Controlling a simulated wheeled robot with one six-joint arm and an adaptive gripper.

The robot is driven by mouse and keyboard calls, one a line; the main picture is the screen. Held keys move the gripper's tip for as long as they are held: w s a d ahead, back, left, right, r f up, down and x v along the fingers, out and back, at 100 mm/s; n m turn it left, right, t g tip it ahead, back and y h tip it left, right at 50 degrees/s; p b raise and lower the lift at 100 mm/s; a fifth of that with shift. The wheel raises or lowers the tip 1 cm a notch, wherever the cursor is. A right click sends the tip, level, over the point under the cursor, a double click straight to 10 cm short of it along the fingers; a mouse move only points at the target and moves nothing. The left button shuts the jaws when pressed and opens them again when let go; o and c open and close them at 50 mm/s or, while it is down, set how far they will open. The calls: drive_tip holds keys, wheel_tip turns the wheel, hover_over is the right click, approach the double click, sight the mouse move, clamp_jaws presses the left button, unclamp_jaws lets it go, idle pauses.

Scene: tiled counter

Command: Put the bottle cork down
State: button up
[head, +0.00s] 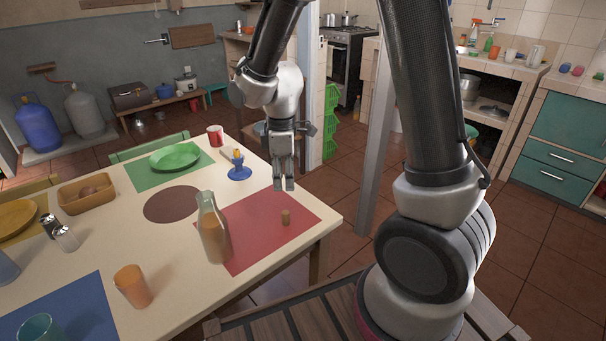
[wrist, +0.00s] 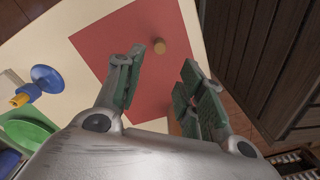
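The bottle cork (head: 285,217) is a small tan cylinder standing on the red placemat (head: 258,238) near the table's right edge. It also shows in the wrist view (wrist: 158,47), beyond the left fingertip and apart from it. My gripper (head: 284,186) points down above the far part of the red placemat, higher than the cork. In the wrist view its fingers (wrist: 172,72) are spread with nothing between them. A glass bottle (head: 212,230) with an orange-brown content stands at the left edge of the red placemat.
An orange cup (head: 132,286) stands front left. The red placemat around the cork is clear.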

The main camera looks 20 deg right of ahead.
drive_tip(key=s+d+r+m+t, duration=0.1)
drive_tip(key=s+d+r+m, duration=0.3)
drive_tip(key=r, duration=0.3)
drive_tip(key=s+d+r+m+t, duration=0.1)
drive_tip(key=s+d+r+m, duration=0.2)
drive_tip(key=d+r, duration=0.3)
drive_tip(key=s+d+r+m+t, duration=0.1)
drive_tip(key=s+d+r+m, duration=0.1)
drive_tip(key=s, duration=0.4)
drive_tip(key=s+d+r+m+t, duration=0.1)
drive_tip(key=s+d+r+m, duration=0.1)
drive_tip(key=s+r+m, duration=0.2)
drive_tip(key=shift+s+d+r+m, duration=0.35)
drive_tip(key=shift+s+r+m, duration=0.1)
drive_tip(key=shift+s, duration=0.7)
